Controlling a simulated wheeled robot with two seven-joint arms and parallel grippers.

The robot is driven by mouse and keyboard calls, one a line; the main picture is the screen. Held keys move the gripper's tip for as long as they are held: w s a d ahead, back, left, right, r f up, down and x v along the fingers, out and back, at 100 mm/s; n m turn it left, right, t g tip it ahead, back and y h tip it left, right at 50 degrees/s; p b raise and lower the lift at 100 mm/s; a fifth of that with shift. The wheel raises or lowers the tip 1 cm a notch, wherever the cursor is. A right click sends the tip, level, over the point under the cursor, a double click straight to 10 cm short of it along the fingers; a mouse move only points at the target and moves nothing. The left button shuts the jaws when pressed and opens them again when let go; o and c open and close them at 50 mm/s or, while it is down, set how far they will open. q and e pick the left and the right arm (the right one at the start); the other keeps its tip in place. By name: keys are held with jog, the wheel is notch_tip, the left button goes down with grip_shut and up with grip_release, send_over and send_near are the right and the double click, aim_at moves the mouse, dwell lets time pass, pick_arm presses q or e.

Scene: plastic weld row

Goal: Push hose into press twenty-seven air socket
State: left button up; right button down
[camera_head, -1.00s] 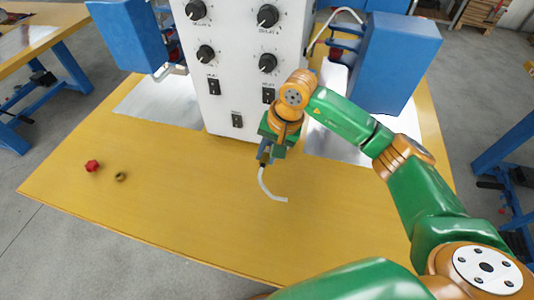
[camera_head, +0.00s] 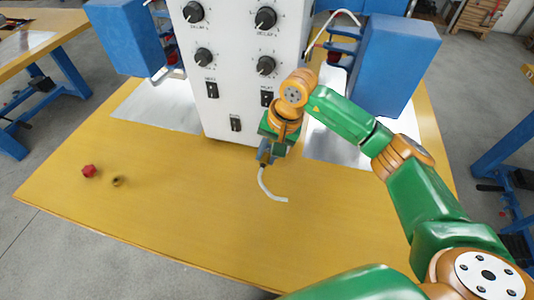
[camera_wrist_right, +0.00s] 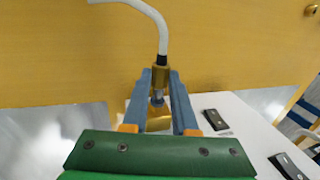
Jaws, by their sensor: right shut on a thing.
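A short, pale, curved hose (camera_head: 270,190) hangs from my right gripper (camera_head: 264,160), just in front of the white press housing (camera_head: 230,75) and above the yellow table. In the right wrist view, the blue fingers of the right gripper (camera_wrist_right: 160,82) are shut on the brass fitting (camera_wrist_right: 160,77) at the hose's end. The hose (camera_wrist_right: 162,30) runs up from it and bends left, its far end out of that view. I cannot make out an air socket or a press number. My left gripper is not in view.
A red piece (camera_head: 89,171) and a small brass ring (camera_head: 117,181) lie on the table (camera_head: 170,220) at left. Blue blocks (camera_head: 125,35) (camera_head: 393,65) flank the housing, which carries knobs and switches. The table's front is clear.

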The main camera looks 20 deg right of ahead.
jog(key=shift+w+d+b, duration=0.25)
jog(key=shift+w+b, duration=0.1)
jog(key=shift+b, duration=0.15)
dwell(1.2)
jog(key=c, duration=0.6)
grip_release()
